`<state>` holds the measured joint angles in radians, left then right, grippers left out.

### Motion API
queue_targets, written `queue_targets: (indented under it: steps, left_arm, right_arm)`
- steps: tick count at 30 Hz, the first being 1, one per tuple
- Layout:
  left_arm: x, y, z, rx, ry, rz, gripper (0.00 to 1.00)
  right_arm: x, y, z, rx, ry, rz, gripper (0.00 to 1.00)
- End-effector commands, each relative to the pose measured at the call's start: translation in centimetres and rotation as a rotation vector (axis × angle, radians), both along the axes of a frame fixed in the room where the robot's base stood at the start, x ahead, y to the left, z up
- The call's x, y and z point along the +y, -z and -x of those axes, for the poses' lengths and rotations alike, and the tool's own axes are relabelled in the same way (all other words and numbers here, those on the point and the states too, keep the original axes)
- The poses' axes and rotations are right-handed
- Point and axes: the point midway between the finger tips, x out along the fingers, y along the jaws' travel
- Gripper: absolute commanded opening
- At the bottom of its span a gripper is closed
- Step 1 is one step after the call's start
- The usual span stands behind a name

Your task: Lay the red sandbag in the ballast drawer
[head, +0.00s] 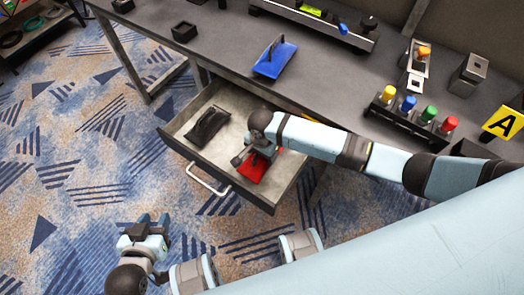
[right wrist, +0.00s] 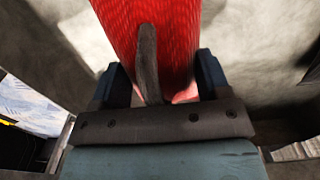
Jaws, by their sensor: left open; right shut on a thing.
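The ballast drawer (head: 226,176) is pulled out under the table, with a silver handle on its front. The red sandbag (head: 254,170) is inside the drawer, at its right front part, partly hidden by my right arm. My right gripper (head: 250,158) is over it. In the right wrist view, the right gripper (right wrist: 155,85) is shut on the dark strap of the red sandbag (right wrist: 182,40). Whether the bag rests fully on the drawer floor is hard to tell. My left gripper (head: 148,222) is open and empty above the carpet, in front of the drawer.
A black sandbag (head: 208,126) lies in the drawer's left part. Carpet in front is clear.

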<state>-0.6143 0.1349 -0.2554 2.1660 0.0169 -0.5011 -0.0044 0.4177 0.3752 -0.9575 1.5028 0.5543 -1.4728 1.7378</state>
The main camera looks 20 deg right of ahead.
Motion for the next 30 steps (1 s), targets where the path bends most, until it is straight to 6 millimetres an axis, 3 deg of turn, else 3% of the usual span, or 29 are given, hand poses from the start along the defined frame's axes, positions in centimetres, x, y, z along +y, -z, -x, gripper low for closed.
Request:
queue_targets:
  steps: [2, 3, 6, 17, 23, 30]
  left_arm:
    - [0.0, -0.1, 0.0, 0.002, 0.001, -0.001, 0.43]
    - [0.0, 0.0, 0.0, 0.003, 0.000, -0.002, 0.43]
    - [0.0, 0.2, 0.0, 0.003, 0.000, -0.003, 0.43]
    - [0.1, 0.6, 0.1, 0.004, 0.000, -0.003, 0.43]
    - [0.2, -0.5, 0.1, 0.007, -0.001, -0.010, 0.43]
    - [0.4, -0.4, 0.3, 0.028, -0.005, -0.017, 0.43]
  right_arm:
    - [0.1, 0.0, -0.1, -0.002, 0.001, -0.003, 0.01]
    - [0.0, 0.2, 0.0, 0.001, 0.001, -0.001, 0.72]
    - [0.0, 0.2, 0.0, 0.000, 0.000, 0.000, 0.95]
    - [-0.1, -0.1, 0.0, -0.001, -0.001, 0.001, 0.96]
    - [0.0, -3.6, 0.0, -0.001, -0.001, -0.002, 0.96]
    - [0.1, -8.8, 0.0, -0.001, 0.000, -0.002, 0.96]
